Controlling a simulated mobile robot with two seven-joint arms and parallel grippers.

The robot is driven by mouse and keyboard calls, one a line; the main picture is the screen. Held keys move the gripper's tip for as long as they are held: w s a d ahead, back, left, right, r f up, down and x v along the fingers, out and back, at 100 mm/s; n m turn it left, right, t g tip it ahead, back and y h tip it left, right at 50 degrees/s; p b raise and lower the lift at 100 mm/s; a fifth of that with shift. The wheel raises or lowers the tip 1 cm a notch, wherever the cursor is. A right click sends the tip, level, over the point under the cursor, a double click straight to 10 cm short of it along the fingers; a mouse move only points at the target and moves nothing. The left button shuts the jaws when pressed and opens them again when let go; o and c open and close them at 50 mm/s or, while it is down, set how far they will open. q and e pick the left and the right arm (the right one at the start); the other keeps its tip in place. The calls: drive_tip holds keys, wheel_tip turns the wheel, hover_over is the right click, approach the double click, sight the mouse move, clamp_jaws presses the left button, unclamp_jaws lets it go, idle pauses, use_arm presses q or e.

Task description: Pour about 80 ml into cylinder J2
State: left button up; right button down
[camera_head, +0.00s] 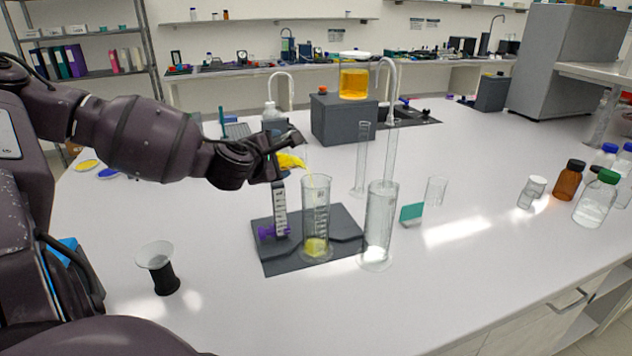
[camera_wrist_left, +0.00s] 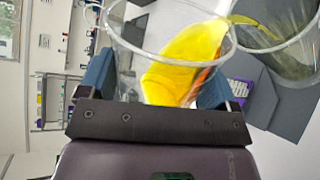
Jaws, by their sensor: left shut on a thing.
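My left gripper (camera_head: 280,156) is shut on a clear beaker (camera_wrist_left: 130,55) of yellow liquid. In the head view, the yellow liquid (camera_head: 291,162) shows at the gripper; the beaker is tilted right, over a clear graduated cylinder (camera_head: 317,208). A thin yellow stream falls from its lip into this cylinder, which has yellow liquid at its bottom. The wrist view also shows the stream reaching the cylinder's mouth (camera_wrist_left: 268,45). A second tall cylinder (camera_head: 380,222), without yellow liquid, stands just to the right. I cannot read a J2 label on either. My right gripper is not in view.
The receiving cylinder stands on a dark mat (camera_head: 284,262) beside an upright scaled strip (camera_head: 280,208). A black-based cup (camera_head: 159,268) stands front left. A teal card (camera_head: 411,214) and a small beaker (camera_head: 435,190) are right. Bottles (camera_head: 568,182) stand far right. The front middle is clear.

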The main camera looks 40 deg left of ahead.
use_arm(q)
drive_tip(key=shift+r, duration=0.15)
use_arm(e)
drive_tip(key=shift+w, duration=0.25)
use_arm(q)
drive_tip(key=shift+d+r+m, duration=0.1)
drive_tip(key=shift+m, duration=0.2)
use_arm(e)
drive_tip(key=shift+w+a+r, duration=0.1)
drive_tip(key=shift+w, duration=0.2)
use_arm(q)
drive_tip(key=shift+w+b, duration=0.1)
drive_tip(key=shift+b, duration=0.25)
drive_tip(key=shift+d, duration=0.15)
drive_tip(key=shift+r, duration=0.15)
drive_tip(key=shift+b, duration=0.35)
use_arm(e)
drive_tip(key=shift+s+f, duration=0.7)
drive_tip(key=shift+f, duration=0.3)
use_arm(q)
drive_tip(key=shift+w+d, duration=0.1)
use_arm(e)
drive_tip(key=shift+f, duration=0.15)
use_arm(q)
drive_tip(key=shift+d, duration=0.1)
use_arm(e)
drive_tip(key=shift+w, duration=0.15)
